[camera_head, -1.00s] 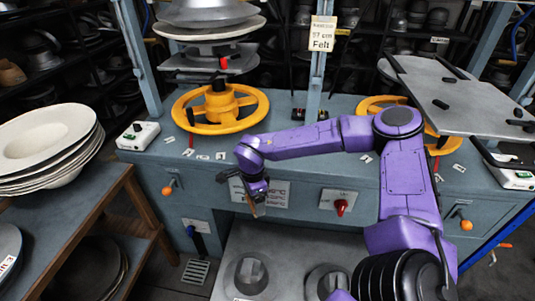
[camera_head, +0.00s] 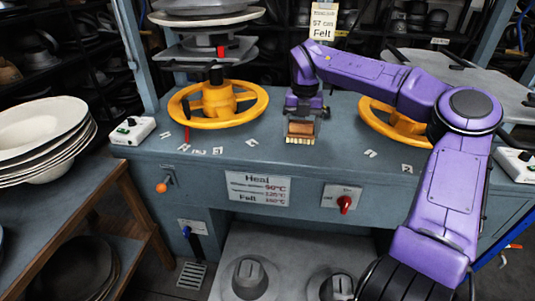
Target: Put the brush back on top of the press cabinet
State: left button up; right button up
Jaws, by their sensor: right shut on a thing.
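The brush (camera_head: 300,131) has a brown wooden body with pale bristles along its lower edge. My right gripper (camera_head: 302,113) is shut on it from above. The brush is at the top of the blue-grey press cabinet (camera_head: 150,146), near its front edge, between the two yellow handwheels. I cannot tell whether the bristles touch the top or hang just above it. My left gripper is not in view.
A yellow handwheel (camera_head: 218,104) stands left of the brush and another (camera_head: 395,122) stands right of it, partly behind my arm. A white control box (camera_head: 132,131) sits at the left corner. Stacked pale hat shapes (camera_head: 42,135) stand at far left. Small labels lie along the front.

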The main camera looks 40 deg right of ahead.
jog(key=w+f+p, duration=0.2)
jog(key=w+f, duration=0.1)
jog(key=w, duration=0.4)
jog(key=p, duration=0.1)
send_over(267, 154)
notch_tip(267, 154, down, 6)
jog(key=shift+s+f, duration=0.1)
notch_tip(267, 154, down, 2)
jog(key=shift+f, duration=0.75)
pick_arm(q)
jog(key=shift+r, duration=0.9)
pick_arm(e)
jog(key=o, duration=0.9)
jog(key=shift+r, duration=0.25)
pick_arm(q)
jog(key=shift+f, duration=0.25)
pick_arm(e)
notch_tip(267, 154, up, 12)
